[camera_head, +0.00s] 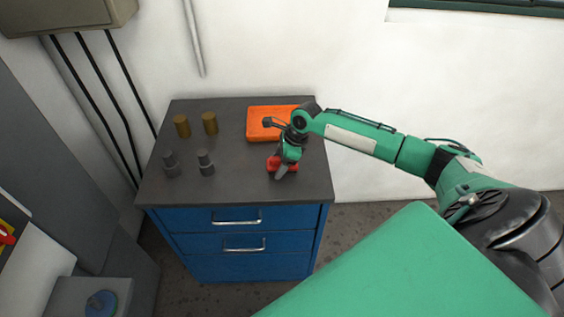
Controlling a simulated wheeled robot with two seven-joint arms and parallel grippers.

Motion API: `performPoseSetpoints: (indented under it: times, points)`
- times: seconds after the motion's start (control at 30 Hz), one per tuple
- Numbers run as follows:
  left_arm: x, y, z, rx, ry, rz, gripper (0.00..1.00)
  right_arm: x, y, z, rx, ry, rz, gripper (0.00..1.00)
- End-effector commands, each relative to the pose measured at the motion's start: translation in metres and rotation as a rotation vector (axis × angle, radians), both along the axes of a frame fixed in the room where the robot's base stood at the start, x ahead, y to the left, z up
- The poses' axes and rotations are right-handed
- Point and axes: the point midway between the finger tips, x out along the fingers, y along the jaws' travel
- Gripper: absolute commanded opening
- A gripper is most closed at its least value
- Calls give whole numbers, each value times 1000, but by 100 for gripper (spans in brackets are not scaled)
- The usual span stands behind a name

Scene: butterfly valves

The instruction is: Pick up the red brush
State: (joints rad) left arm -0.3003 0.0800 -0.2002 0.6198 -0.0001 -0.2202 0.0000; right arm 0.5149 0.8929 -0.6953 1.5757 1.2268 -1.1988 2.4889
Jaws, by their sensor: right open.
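The red brush (273,163) lies on the dark top of the blue drawer cabinet, towards its right side. My right gripper (281,170) is right over the brush, pointing down, and covers part of it. Its jaws are open, and the brush shows on both sides of the fingers. I cannot tell whether the fingers touch the brush. My left gripper is not in view.
An orange case (258,122) lies behind my gripper. Two brass cylinders (210,123) stand at the back left, and two dark grey fittings (205,162) stand in front of them. The cabinet top's front middle (235,190) is clear. A white wall rises behind.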

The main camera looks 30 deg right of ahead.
Motion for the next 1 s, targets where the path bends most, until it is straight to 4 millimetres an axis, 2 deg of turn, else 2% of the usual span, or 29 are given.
performPoseSetpoints:
  times: [0.23,0.4,0.5,0.83,1.0]
  points:
    - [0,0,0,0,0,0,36,0,0,-1,-1,-1,1,67]
    - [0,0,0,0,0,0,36,0,0,-1,-1,-1,1,34]
    - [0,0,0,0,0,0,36,0,0,-1,-1,-1,1,19]
    - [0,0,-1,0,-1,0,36,1,0,3,0,-2,1,18]
    - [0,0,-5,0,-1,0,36,1,0,19,0,-4,2,18]
